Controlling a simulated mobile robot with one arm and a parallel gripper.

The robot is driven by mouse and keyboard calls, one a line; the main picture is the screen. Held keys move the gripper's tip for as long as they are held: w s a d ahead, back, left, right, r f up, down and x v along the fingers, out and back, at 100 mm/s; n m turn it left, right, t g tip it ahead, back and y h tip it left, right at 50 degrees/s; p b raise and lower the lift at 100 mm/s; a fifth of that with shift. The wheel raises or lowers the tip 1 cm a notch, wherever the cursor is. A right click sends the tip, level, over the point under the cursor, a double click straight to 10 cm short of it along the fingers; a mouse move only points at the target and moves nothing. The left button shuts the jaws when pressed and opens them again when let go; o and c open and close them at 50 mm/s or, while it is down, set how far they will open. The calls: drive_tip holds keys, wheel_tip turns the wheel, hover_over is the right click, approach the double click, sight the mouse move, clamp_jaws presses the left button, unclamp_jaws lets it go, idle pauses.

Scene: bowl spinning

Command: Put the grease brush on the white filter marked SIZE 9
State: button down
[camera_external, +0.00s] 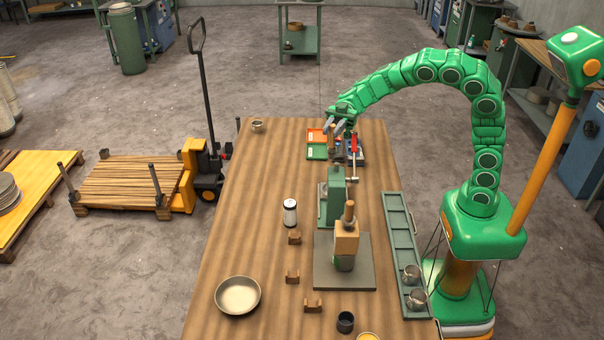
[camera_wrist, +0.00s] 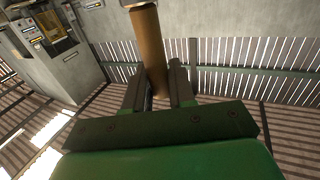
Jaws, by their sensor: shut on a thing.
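The brush's bristle end cannot be made out.
Orange and green trays (camera_external: 316,152) and a red-handled tool (camera_external: 354,144) are close to my gripper. A green machine (camera_external: 333,200) and a wooden-topped block on a grey plate (camera_external: 330,275) stand nearer. A metal bowl (camera_external: 238,295) is front left. The bench's left side is mostly clear.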

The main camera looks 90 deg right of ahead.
sight(332, 147)
wheel_tip(332, 147, down, 5)
drive_tip(key=shift+d+f, duration=0.1)
drive_tip(key=w+a+f, duration=0.2)
drive_tip(key=w+f, duration=1.1)
drive_tip(key=shift+w, duration=0.35)
idle(0.6)
drive_tip(key=shift+a+f, duration=0.1)
drive_tip(key=shift+f, duration=0.05)
drive_tip(key=c, duration=0.9)
unclamp_jaws()
drive_tip(key=shift+c, duration=0.2)
